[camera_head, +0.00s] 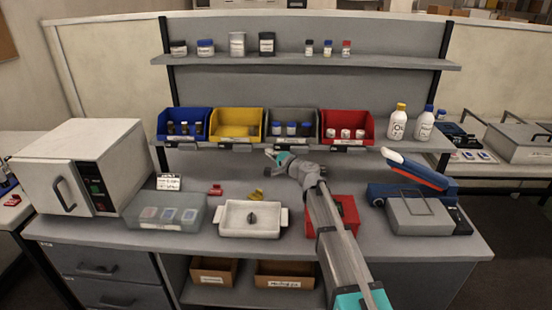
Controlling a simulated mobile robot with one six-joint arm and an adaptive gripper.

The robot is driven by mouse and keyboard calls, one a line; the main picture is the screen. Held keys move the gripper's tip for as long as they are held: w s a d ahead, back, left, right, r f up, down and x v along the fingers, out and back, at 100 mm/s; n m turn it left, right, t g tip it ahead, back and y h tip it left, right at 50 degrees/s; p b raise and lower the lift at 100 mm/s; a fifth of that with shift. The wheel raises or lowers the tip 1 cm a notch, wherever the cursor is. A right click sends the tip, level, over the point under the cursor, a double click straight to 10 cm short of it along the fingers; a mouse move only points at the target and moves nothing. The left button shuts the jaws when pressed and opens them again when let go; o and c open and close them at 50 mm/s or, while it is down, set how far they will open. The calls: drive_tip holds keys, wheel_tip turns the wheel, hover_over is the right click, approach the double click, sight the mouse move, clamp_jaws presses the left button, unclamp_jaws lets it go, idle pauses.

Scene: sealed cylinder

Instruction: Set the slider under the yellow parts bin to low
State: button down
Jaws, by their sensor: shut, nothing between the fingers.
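The yellow parts bin (252,116) stands on the lower shelf, second from the left, between a blue bin and a grey bin. A small dark strip (233,146) shows on the shelf edge below it and may be the slider. Its knob and setting are too small to read. My gripper (270,154) is shut and empty. It appears in front of the shelf edge, to the right of the strip, below the grey bin. I cannot tell how far it is from the shelf in depth.
The blue bin (174,132), grey bin (281,138) and red bin (336,140) hold small containers.

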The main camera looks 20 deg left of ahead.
sight(238, 150)
drive_tip(key=a, duration=0.3)
drive_tip(key=shift+a, duration=0.25)
drive_tip(key=shift+s+a, duration=0.15)
drive_tip(key=shift+a, duration=0.6)
drive_tip(key=a, duration=0.3)
drive_tip(key=s+a, duration=0.1)
drive_tip(key=a, duration=0.2)
drive_tip(key=shift+s, duration=0.2)
drive_tip(key=shift+s+a, duration=0.1)
drive_tip(key=shift+a, duration=0.15)
drive_tip(key=shift+d, duration=0.15)
